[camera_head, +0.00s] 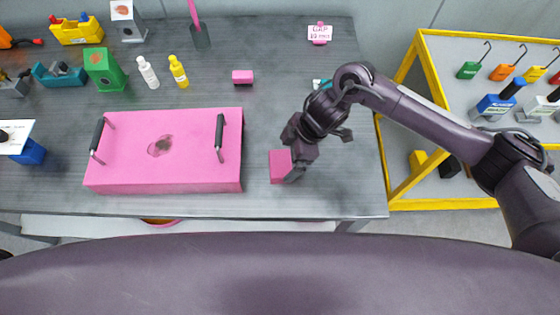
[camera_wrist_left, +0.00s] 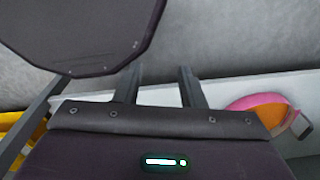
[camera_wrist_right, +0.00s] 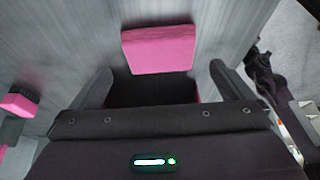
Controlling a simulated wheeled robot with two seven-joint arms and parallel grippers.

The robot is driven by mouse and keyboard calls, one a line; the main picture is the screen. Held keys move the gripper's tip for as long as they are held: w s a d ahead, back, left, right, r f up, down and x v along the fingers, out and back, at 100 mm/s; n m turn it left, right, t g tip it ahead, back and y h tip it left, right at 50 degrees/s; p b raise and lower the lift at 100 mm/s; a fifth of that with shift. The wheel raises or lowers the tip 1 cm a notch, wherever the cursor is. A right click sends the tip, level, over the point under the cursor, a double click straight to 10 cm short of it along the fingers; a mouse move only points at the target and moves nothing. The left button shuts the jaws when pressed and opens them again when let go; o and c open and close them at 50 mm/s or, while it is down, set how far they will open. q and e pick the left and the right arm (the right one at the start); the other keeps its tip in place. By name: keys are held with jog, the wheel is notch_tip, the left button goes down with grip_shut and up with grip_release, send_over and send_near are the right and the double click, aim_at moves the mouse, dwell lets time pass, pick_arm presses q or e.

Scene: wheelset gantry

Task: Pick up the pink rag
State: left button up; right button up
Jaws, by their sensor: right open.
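The pink rag (camera_head: 280,166) looks like a small folded pink block lying on the grey table, right of the large pink box. It also shows in the right wrist view (camera_wrist_right: 158,48), just ahead of the fingers. My right gripper (camera_wrist_right: 162,76) is open, its two fingers spread wider than the rag, with nothing held. In the head view it hangs at the rag's right side and hides part of it. My left gripper (camera_wrist_left: 158,78) shows in the left wrist view with its fingers apart and empty, below the table area; it is not in the head view.
A large pink box (camera_head: 185,173) with two black handles and a dark stain stands left of the rag. A small pink-and-black block (camera_head: 243,77) lies farther back. White (camera_head: 148,72) and yellow (camera_head: 178,71) bottles stand behind the box. A yellow-framed rack (camera_head: 440,204) is at right.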

aim_at(279, 163)
jog(key=p+x, duration=0.1)
jog(key=x, duration=0.2)
jog(key=shift+a+f, duration=0.1)
jog(key=shift+f, duration=0.2)
jog(key=shift+a+f, duration=0.1)
jog(key=shift+f, duration=0.25)
jog(key=c, duration=0.8)
pick_arm(q)
jog(key=shift+w+r, duration=0.65)
jog(key=shift+r, duration=0.2)
pick_arm(e)
jog(key=shift+r, duration=0.1)
jog(key=shift+r, duration=0.45)
pick_arm(q)
jog(key=shift+s+f+b, duration=0.15)
jog(key=shift+f+b, duration=0.4)
jog(key=shift+f, duration=0.05)
pick_arm(e)
notch_tip(279, 163, up, 19)
